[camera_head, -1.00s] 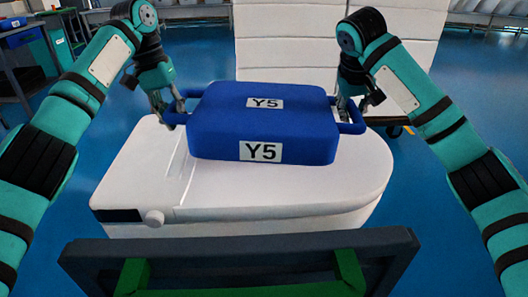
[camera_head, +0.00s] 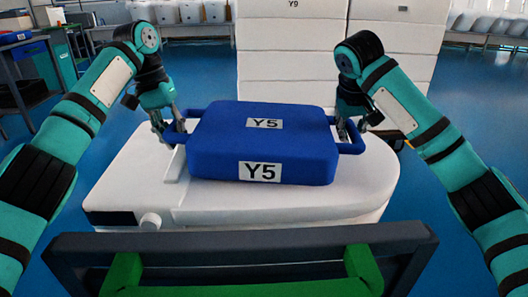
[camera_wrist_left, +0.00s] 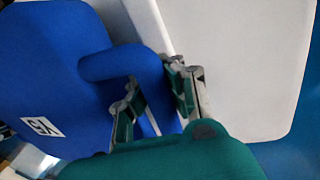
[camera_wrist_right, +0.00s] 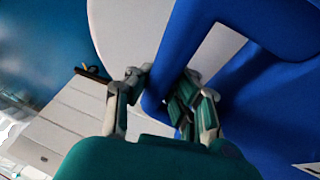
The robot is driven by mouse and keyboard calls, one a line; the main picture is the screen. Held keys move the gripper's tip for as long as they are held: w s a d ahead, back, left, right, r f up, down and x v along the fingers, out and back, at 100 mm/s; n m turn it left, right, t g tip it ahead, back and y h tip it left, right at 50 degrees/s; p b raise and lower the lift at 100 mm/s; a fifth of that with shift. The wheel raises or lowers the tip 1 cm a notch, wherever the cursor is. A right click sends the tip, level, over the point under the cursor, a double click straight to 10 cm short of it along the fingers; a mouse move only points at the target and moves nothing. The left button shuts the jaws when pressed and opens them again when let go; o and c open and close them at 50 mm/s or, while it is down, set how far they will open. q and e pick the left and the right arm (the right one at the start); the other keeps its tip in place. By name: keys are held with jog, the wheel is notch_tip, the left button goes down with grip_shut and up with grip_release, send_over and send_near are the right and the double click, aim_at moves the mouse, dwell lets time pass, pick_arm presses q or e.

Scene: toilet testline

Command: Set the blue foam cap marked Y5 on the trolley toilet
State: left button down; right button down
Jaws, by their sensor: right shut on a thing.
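The blue foam cap (camera_head: 262,140), labelled Y5 on its top and front, sits level at the white trolley toilet's (camera_head: 360,190) top; I cannot tell whether it touches. It has a handle loop on each side. My left gripper (camera_head: 172,128) is at the left handle; in the left wrist view its fingers (camera_wrist_left: 155,98) straddle the handle (camera_wrist_left: 125,65), but whether they grip it is unclear. My right gripper (camera_head: 347,130) is shut on the right handle, which also shows between its fingers in the right wrist view (camera_wrist_right: 160,95). The cap hides the toilet surface beneath it.
A dark trolley frame bar with green parts (camera_head: 240,243) lies in front of the toilet. White stacked boxes (camera_head: 290,60), one marked Y9, stand behind. A shelf with bins (camera_head: 25,60) is at the far left. Blue floor is open on both sides.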

aim_at(172, 124)
pick_arm(q)
jog(key=c, duration=1.9)
grip_release()
jog(key=shift+f, duration=0.4)
pick_arm(e)
jog(key=c, duration=1.5)
grip_release()
jog(key=shift+d+f, duration=0.1)
jog(key=shift+d, duration=0.2)
pick_arm(q)
jog(key=shift+o, duration=1.3)
jog(key=shift+d, duration=0.1)
pick_arm(e)
jog(key=shift+o, duration=0.9)
pick_arm(q)
jog(key=shift+o, duration=0.9)
jog(key=shift+d, duration=0.1)
pick_arm(e)
jog(key=shift+o, duration=0.4)
jog(key=shift+a, duration=0.15)
pick_arm(q)
jog(key=shift+r, duration=0.15)
